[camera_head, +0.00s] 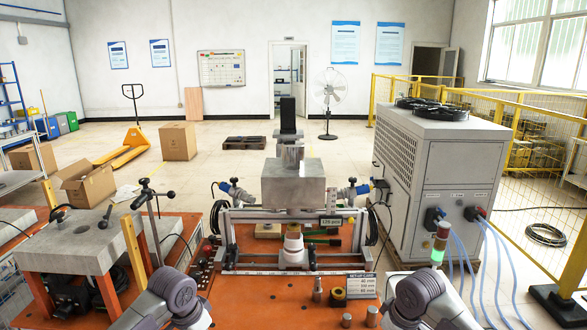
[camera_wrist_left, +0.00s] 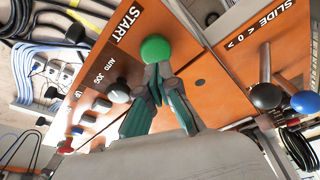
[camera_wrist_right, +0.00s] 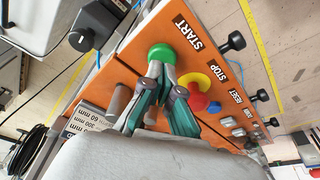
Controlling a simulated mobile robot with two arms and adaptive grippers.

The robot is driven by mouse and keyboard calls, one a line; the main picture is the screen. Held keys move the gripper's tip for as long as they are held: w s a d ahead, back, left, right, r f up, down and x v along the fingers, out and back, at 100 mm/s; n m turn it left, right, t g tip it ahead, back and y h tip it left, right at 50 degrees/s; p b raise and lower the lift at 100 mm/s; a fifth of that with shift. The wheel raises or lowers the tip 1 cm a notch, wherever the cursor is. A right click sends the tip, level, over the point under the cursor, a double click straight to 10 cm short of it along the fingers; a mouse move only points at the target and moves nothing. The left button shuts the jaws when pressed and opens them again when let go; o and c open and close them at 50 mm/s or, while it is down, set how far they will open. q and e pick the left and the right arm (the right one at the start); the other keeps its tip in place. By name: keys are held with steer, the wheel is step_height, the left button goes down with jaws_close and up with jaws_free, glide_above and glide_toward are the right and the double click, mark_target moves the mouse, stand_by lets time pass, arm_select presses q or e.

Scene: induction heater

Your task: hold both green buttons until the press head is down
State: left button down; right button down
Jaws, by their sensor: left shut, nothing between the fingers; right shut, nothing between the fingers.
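In the left wrist view a green button (camera_wrist_left: 155,48) sits beside the word START on the orange panel. My left gripper (camera_wrist_left: 158,72) is shut and empty, with its tips at the button's near edge. In the right wrist view the other green button (camera_wrist_right: 162,53) sits beside another START label. My right gripper (camera_wrist_right: 161,72) is shut and empty, with its tips at that button's near edge. Whether either button is pressed in, I cannot tell.
A yellow-and-red stop button (camera_wrist_right: 195,95) is close to my right gripper. Black knobs (camera_wrist_left: 118,92) and black and blue ball levers (camera_wrist_left: 265,96) flank my left gripper. A lamp post (camera_head: 439,243) glows green. Small metal cylinders (camera_head: 318,290) stand on the orange table.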

arm_select(q)
steer(key=shift+x, duration=0.85)
steer(key=shift+s+a, duration=0.1)
steer(key=shift+s, duration=0.15)
steer(key=shift+f, duration=0.15)
arm_select(e)
steer(key=shift+w+a+f, duration=0.2)
steer(key=shift+w+a, duration=0.15)
steer(key=shift+w, duration=0.15)
arm_select(q)
steer(key=shift+s, duration=0.1)
arm_select(e)
steer(key=shift+f, duration=0.75)
steer(key=shift+s+f, duration=0.15)
steer(key=shift+f, duration=0.15)
stand_by(1.1)
stand_by(1.5)
steer(key=shift+w+v, duration=0.15)
steer(key=shift+v, duration=0.65)
steer(key=shift+w+v, duration=0.2)
steer(key=shift+v, duration=0.6)
steer(key=shift+w+a+r, duration=0.1)
steer(key=shift+a, duration=0.05)
